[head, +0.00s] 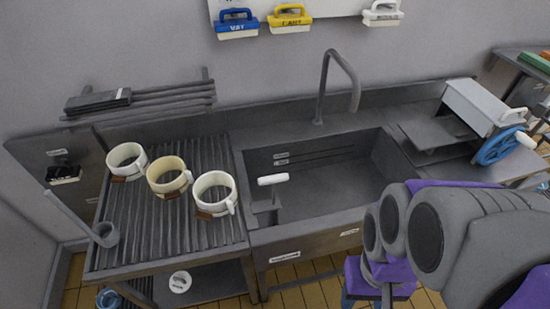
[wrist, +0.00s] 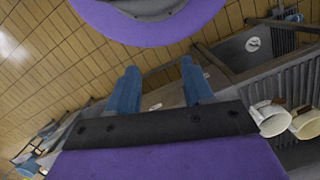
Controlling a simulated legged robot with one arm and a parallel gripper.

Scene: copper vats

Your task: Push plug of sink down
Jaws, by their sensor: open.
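The sink (head: 330,195) is a dark grey metal basin set in the counter. A white T-shaped handle (head: 272,180) stands up at its left front corner and appears to be the top of the plug; its lower end is hidden. My gripper (wrist: 160,88) has two blue fingers, spread apart with nothing between them. In the head view my gripper is low, in front of the counter and to the right of the handle, mostly hidden by my grey and purple arm. I cannot clearly make out the plug in the wrist view.
A curved tap (head: 352,85) rises behind the sink. Three mugs, one of them this tan one (head: 168,178), stand on the ribbed drainboard (head: 135,225) at left. A machine with a blue wheel (head: 497,147) stands at right. The sink basin looks clear.

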